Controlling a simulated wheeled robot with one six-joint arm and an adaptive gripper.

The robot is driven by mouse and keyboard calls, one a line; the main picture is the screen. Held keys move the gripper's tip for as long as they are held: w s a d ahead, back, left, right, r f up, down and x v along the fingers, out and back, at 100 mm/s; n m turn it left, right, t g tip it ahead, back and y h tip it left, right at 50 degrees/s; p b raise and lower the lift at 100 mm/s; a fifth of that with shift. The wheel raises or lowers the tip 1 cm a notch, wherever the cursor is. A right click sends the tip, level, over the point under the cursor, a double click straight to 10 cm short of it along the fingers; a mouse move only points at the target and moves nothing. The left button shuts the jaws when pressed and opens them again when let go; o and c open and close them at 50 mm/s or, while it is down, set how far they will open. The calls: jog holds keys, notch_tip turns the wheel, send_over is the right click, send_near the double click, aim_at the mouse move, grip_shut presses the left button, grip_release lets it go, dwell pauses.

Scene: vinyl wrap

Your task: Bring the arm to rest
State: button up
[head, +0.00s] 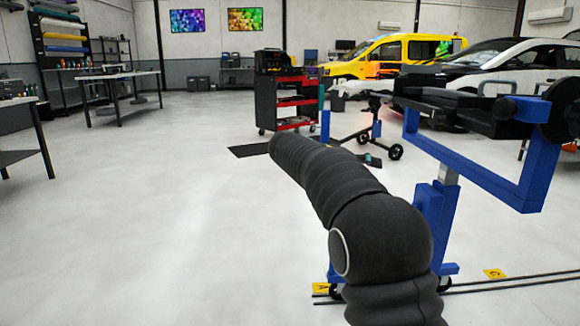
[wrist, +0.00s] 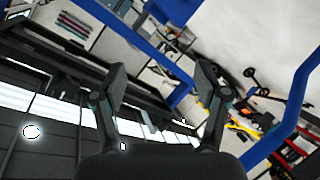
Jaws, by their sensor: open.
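My arm (head: 345,200) shows in the head view in a dark ribbed sleeve, rising from the bottom edge and bending up and to the left over the floor. Its far end points away, and my gripper does not show there. In the wrist view my gripper (wrist: 162,80) has its two dark fingers spread apart. Nothing is held between them. The wrist view is strongly tilted, with ceiling lights at lower left and a blue frame bar crossing behind the fingers.
A blue stand (head: 480,170) with dark pads is close on my arm's right. A red and black tool cart (head: 287,100), a yellow van (head: 385,62) and a white and black car (head: 490,65) stand behind. A workbench (head: 120,80) is far left.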

jog(key=s+a+f+n+g+y+p, duration=0.15)
jog(key=s+f+n+y, duration=0.3)
jog(key=s, duration=0.45)
jog(key=s+a+f+n+t+y+p, duration=0.1)
jog(key=s+a+f+n+y+p, duration=0.2)
jog(key=s+f, duration=0.45)
jog(key=s+a+r+y+p, duration=0.2)
jog(key=s+y+p, duration=0.3)
jog(key=s, duration=1.6)
jog(key=s+d+r+m+t+y+p, duration=0.1)
jog(key=s+d+r+t, duration=0.1)
jog(key=s+r, duration=0.2)
jog(key=shift+r, duration=0.35)
jog(key=shift+m, duration=0.25)
